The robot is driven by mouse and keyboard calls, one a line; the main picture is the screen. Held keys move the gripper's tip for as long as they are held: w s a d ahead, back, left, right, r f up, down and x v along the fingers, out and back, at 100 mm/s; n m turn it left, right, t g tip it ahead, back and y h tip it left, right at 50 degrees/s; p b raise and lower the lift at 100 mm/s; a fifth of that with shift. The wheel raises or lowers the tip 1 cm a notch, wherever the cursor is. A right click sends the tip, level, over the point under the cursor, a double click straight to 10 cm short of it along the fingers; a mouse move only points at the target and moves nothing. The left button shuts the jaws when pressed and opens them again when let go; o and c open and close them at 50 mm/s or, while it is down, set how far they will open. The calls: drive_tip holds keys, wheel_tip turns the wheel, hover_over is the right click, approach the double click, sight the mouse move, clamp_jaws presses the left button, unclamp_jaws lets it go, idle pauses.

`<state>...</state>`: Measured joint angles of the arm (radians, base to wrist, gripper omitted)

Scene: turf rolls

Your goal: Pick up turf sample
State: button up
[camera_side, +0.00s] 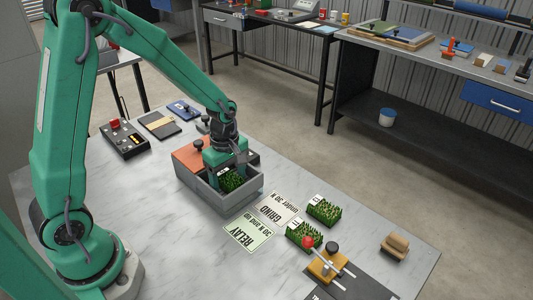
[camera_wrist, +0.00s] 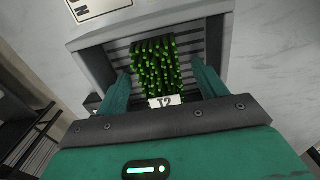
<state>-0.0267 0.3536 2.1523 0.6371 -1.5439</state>
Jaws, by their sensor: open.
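A green turf sample (camera_side: 232,181) with a white label reading T2 lies in a grey open-topped box (camera_side: 222,200). In the wrist view the turf (camera_wrist: 156,62) shows between my two green fingers, with its label at the near end. My gripper (camera_side: 229,172) is open and reaches down into the box, one finger on each side of the turf. In the wrist view, gaps show between the turf and the fingers of my gripper (camera_wrist: 160,74). Two other turf samples, one farther back (camera_side: 324,211) and one nearer (camera_side: 304,235), lie on the table to the right.
A RELAY card (camera_side: 248,235) and a GRIND card (camera_side: 277,209) lie flat right of the box. A yellow fixture with a red-knobbed lever (camera_side: 327,266) and a brown block (camera_side: 395,246) stand at the right. A button box (camera_side: 125,139) sits at the left.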

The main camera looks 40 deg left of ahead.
sight(230, 178)
drive_tip(key=shift+f, duration=0.15)
drive_tip(key=shift+c, duration=0.4)
drive_tip(key=c, duration=1.1)
drive_tip(key=shift+r, duration=0.8)
drive_tip(key=r, duration=0.3)
drive_tip(key=shift+s+d, duration=0.15)
drive_tip(key=shift+d, duration=0.25)
drive_tip(key=s+d+r, duration=0.1)
drive_tip(key=d+r, duration=0.1)
drive_tip(key=d, duration=0.1)
drive_tip(key=s+d+r, duration=0.2)
drive_tip(key=d, duration=0.1)
drive_tip(key=s+d+r, duration=0.2)
drive_tip(key=d, duration=0.1)
drive_tip(key=shift+s+d+r, duration=0.2)
